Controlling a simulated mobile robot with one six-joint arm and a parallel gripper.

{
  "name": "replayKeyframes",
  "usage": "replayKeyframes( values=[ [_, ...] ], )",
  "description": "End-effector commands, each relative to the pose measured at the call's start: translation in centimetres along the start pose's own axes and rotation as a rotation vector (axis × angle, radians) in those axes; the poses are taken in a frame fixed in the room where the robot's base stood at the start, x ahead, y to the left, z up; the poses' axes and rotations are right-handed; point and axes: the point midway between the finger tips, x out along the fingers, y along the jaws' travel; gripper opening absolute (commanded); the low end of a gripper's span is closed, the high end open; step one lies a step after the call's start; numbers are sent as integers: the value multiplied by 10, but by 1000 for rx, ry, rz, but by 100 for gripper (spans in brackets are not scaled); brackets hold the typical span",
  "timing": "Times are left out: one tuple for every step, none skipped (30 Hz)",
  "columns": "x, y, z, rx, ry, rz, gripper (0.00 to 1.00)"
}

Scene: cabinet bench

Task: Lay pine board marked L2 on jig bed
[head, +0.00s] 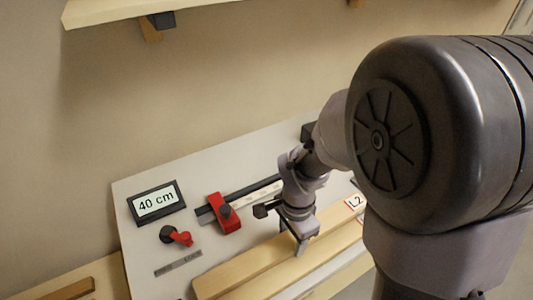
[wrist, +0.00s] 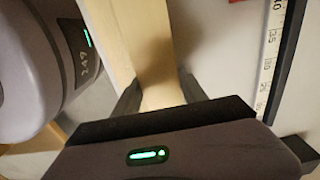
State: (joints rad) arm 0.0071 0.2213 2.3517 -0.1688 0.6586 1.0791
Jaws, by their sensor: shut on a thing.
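A long pine board (head: 240,268) runs diagonally across the front of the head view, with an L2 label (head: 354,201) near its right end. My gripper (head: 301,246) reaches down over it and is shut on it. In the wrist view the board (wrist: 152,45) passes between my two fingers (wrist: 160,95). Whether the board rests on something or hangs just above it, I cannot tell. The jig appears to be the pale panel (head: 142,240) with a dark rail and a white scale. My arm hides part of the rail and the panel's right side.
A red stop (head: 224,213) sits on the rail. A "40 cm" display (head: 157,203) and a red-handled knob (head: 177,237) stand to the left, with a small grey strip (head: 178,263) below. A second wooden piece (head: 305,265) lies alongside the board. A shelf (head: 120,10) hangs above.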

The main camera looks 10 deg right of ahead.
Motion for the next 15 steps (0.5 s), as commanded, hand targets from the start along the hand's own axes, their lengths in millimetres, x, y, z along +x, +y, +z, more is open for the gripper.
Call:
replayKeyframes(
  values=[
    [3,-7,-3,1,0,0,0],
    [3,-11,-4,1,0,0,0],
    [3,-15,-6,0,0,0,0],
    [3,-17,-7,-1,0,0,0],
    [3,-18,-8,-1,0,0,0],
    [4,-22,-9,-1,0,0,0],
    [4,-25,-10,-1,0,0,0],
    [6,-28,-12,-2,0,1,0],
    [18,-26,-11,-2,-1,3,0],
    [25,-26,-11,-1,-1,3,0],
    [32,-26,-11,-1,-1,3,0],
    [39,-26,-11,-1,-1,3,0],
    [42,-26,-11,-1,0,2,0],
    [42,-26,-11,-1,0,1,0],
    [40,-27,-11,-1,0,0,0]
  ],
)
